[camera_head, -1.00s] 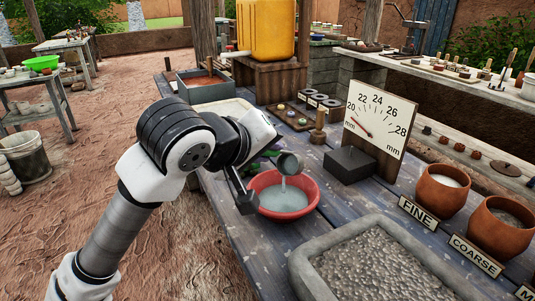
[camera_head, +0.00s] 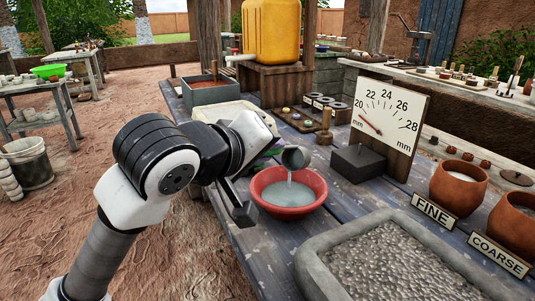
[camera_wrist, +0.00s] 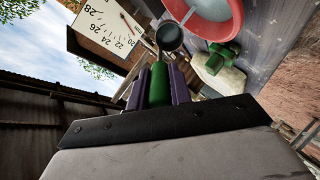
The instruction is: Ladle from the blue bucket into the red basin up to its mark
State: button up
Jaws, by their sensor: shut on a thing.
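My gripper (camera_wrist: 158,88) is shut on the green handle of a ladle (camera_wrist: 158,75). The ladle's grey cup (camera_head: 295,157) is tilted above the red basin (camera_head: 318,187), and a thin pale stream falls from it into the basin. The cup (camera_wrist: 169,37) also shows in the wrist view, beside the basin (camera_wrist: 237,20). The basin stands on the blue plank table and holds pale grey liquid. I cannot make out a mark on its wall. The arm hides much of the ladle's handle in the head view. No blue bucket can be made out in either view.
Behind the basin are a wooden peg (camera_head: 325,128), a grey block (camera_head: 358,162) and a dial board (camera_head: 390,115). A stone trough (camera_head: 315,275) of gravel lies in front. Clay pots (camera_head: 458,185) stand at right, and a yellow container (camera_head: 270,32) at the back.

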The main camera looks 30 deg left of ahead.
jog(key=shift+s+a+f+t+b, duration=0.1)
jog(key=shift+s+f+t+b, duration=0.65)
jog(key=shift+b, duration=1.9)
jog(key=shift+s+a+f+t+b, duration=0.1)
jog(key=shift+s+f+t+b, duration=0.6)
jog(key=shift+b, duration=1.9)
jog(key=shift+w+f+t, duration=0.1)
jog(key=shift+w+t, duration=0.25)
